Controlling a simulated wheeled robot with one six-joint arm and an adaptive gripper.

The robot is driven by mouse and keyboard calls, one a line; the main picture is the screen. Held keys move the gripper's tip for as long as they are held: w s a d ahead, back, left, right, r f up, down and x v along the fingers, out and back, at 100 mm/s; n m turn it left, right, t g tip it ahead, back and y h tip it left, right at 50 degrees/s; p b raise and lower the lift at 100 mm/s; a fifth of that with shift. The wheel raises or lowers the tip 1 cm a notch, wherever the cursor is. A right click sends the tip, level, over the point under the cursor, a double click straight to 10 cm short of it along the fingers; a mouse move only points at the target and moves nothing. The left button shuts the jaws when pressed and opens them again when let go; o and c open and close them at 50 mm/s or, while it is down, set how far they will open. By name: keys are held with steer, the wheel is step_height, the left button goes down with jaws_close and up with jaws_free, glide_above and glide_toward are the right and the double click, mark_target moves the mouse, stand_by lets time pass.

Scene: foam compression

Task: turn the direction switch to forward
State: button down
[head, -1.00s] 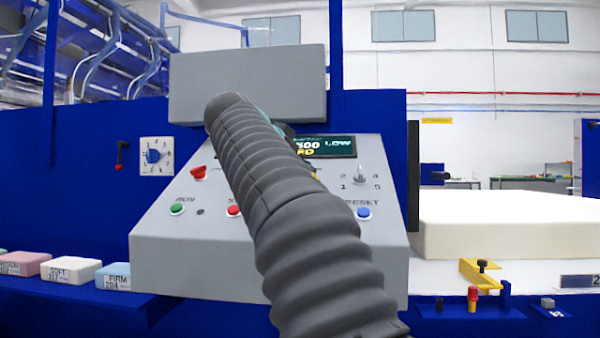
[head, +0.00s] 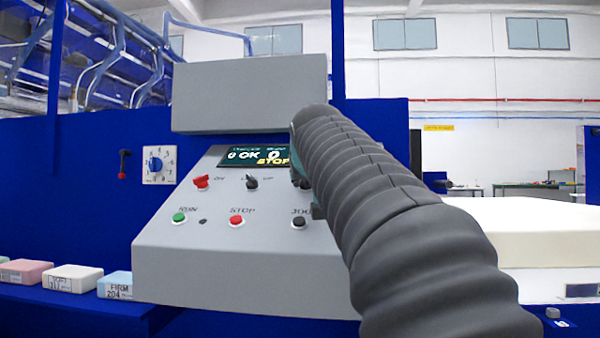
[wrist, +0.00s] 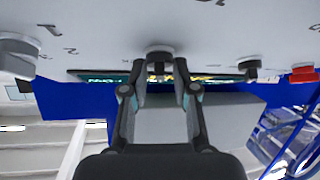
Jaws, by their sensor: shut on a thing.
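In the wrist view, which looks upside down, my gripper (wrist: 159,66) has its two fingertips shut on a dark round knob (wrist: 160,49). This knob sits between a numbered selector (wrist: 18,48) and a black switch (wrist: 250,64), where the direction switch appears to be. Its label and pointer are hidden, so I cannot tell its setting. In the head view my grey arm covers the knob and most of the gripper. The display (head: 232,157) on the grey console (head: 190,260) reads "0 OK 0" with "STOP" in yellow.
A red switch (head: 201,183) sits left of the black switch. Below are a green button (head: 179,217), a red stop button (head: 236,221) and a jog button (head: 299,223). Foam blocks (head: 75,278) lie at left. A large white foam slab (head: 550,230) lies at right, behind my arm.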

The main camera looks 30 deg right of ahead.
steer(key=shift+d+n+y, duration=0.2)
steer(key=shift+n+y, duration=1.5)
steer(key=shift+n, duration=1)
steer(key=shift+n+y, duration=0.3)
steer(key=c, duration=1.2)
jaws_free()
steer(key=shift+c, duration=0.2)
steer(key=v, duration=1.2)
